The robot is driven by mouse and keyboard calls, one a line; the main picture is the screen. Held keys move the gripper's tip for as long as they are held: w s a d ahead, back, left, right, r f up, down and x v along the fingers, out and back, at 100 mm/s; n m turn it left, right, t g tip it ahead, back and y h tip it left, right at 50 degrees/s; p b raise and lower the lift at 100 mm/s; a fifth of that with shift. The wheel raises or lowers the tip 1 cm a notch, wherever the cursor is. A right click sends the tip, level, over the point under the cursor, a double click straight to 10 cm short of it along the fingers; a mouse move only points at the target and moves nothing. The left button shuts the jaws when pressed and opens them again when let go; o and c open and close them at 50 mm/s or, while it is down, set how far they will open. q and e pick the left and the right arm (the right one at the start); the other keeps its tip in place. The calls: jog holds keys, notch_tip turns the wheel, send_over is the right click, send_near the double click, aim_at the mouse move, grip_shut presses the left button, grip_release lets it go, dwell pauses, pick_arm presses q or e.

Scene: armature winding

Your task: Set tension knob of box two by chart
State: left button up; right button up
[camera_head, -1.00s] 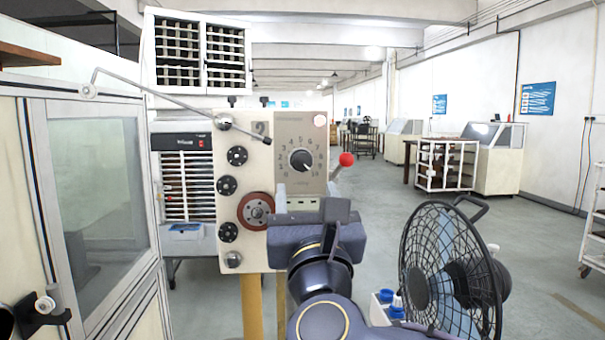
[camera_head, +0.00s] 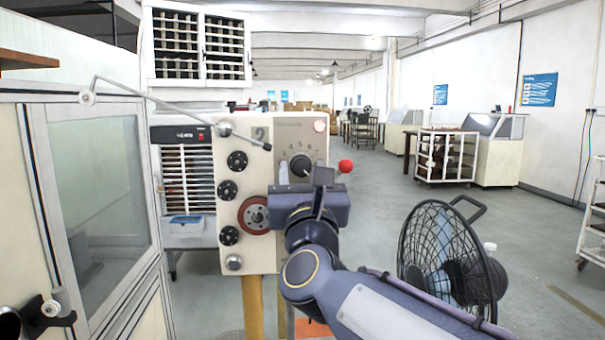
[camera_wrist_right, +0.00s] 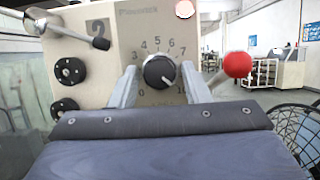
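Box two (camera_head: 290,256) is a cream panel marked "2", straight ahead in the head view; it also fills the upper wrist view (camera_wrist_right: 107,62). Its tension knob (camera_head: 301,165) is black, on a grey dial plate numbered from 0 to 10. In the right wrist view the knob (camera_wrist_right: 159,72) has a white mark that seems to point to the lower right. My right gripper (camera_wrist_right: 160,75) is open, one finger on each side of the knob with visible gaps. My left gripper is not in view.
A red-ball lever (camera_head: 345,166) sticks out right of the dial, close to my right finger in the wrist view. A rod arm (camera_head: 180,108) crosses the panel's upper left. A black fan (camera_head: 450,260) stands at the right. A glass-doored cabinet (camera_head: 90,200) is at the left.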

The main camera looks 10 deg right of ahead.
jog(key=c, duration=0.6)
jog(key=shift+c, duration=0.2)
